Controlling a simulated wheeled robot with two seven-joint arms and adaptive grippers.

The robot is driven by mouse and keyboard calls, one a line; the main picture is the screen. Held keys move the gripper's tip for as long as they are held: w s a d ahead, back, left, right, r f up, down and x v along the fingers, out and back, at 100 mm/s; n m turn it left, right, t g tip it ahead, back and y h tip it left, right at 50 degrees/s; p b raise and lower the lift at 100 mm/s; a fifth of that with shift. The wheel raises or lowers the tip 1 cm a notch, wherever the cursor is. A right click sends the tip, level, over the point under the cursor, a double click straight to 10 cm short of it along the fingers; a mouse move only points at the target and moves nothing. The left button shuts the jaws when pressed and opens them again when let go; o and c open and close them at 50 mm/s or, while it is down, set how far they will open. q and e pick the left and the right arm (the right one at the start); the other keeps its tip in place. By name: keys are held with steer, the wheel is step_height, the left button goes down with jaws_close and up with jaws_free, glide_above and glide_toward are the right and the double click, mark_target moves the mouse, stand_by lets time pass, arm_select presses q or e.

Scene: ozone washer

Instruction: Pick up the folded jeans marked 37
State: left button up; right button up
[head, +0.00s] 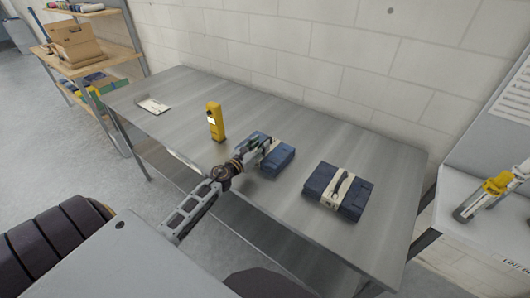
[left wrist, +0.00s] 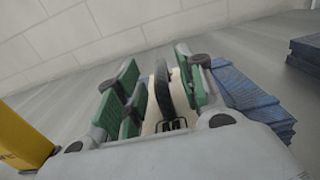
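Two folded dark-blue jeans bundles lie on the metal table, each with a cream band and a dark handle-like strap. My left gripper (head: 257,147) is at the middle bundle (head: 281,160). This bundle also shows in the left wrist view (left wrist: 250,98). There, the green-padded fingers of my left gripper (left wrist: 160,85) stand apart on either side of its dark strap (left wrist: 163,95), with gaps visible. The other bundle (head: 325,184) lies apart to the right. No number is legible on either bundle. My right gripper is not in view.
The metal table (head: 300,102) stands along a block wall. A yellow device (head: 214,122) stands left of my gripper, and a white card (head: 153,106) lies further left. A shelf (head: 100,52) with boxes is at the left. A second surface (head: 470,222) with a yellow-topped item is at the right.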

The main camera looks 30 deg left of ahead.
arm_select(q)
steer(key=shift+w+d+f, duration=0.15)
steer(key=shift+w, duration=1.65)
steer(key=shift+c, duration=0.2)
jaws_close()
